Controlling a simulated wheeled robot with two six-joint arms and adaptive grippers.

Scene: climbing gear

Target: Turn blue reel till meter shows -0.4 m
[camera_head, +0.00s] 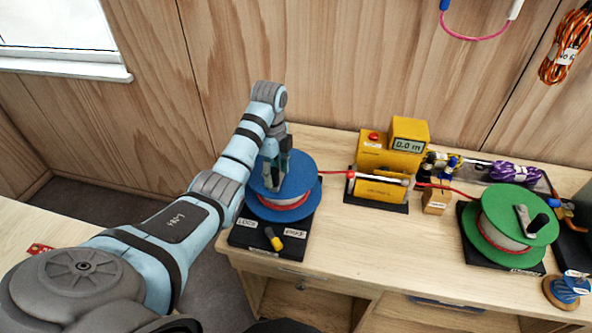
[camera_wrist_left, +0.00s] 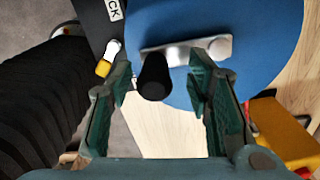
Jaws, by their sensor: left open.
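The blue reel (camera_head: 312,186) lies flat on a black base at the left of the bench. My left gripper (camera_head: 274,178) is above it, pointing down. In the left wrist view, the reel's blue disc (camera_wrist_left: 265,75) carries a metal crank arm (camera_wrist_left: 185,52) with a black knob (camera_wrist_left: 153,77). The open fingers of my left gripper (camera_wrist_left: 165,95) stand on either side of the knob, with visible gaps. The yellow meter (camera_head: 408,134) stands behind the rope counter, and its display (camera_head: 408,145) reads 0.0 m. My right gripper is not in view.
A yellow-tipped lever (camera_head: 273,239) sits on the reel's base between two labels. A red rope runs from the blue reel through the yellow roller unit (camera_head: 379,188) and a wooden block (camera_head: 436,201) to the green reel (camera_head: 535,238). The front middle of the bench is clear.

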